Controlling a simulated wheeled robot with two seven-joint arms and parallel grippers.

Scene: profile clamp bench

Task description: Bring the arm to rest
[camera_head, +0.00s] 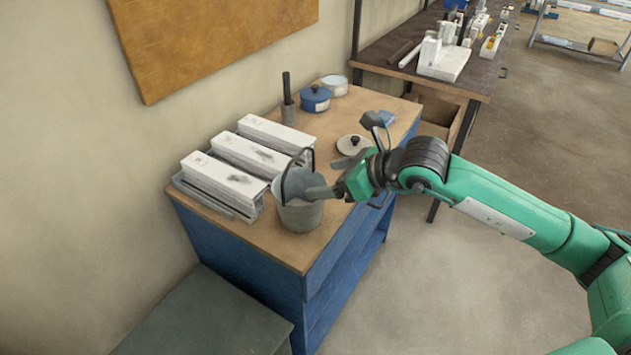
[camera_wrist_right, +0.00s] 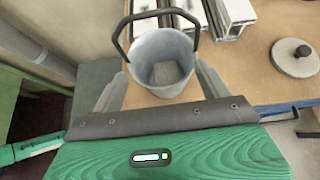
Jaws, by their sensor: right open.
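My right arm, green and dark grey, reaches in from the right in the head view. Its gripper (camera_head: 318,192) is at the grey bucket (camera_head: 299,216) on the bench's front part. In the right wrist view the gripper (camera_wrist_right: 162,80) is open, with one finger on each side of the bucket (camera_wrist_right: 163,52). I cannot tell whether the fingers touch its wall. The bucket stands upright with its dark handle raised, and a pale square patch shows on its inside bottom. My left gripper is not in view.
White profiles (camera_head: 224,180) lie in a row left of the bucket on the blue-sided bench (camera_head: 262,245). A round lid with a black knob (camera_head: 353,145), a blue pot (camera_head: 315,99) and a dark upright holder (camera_head: 289,112) stand behind. Open floor lies to the right.

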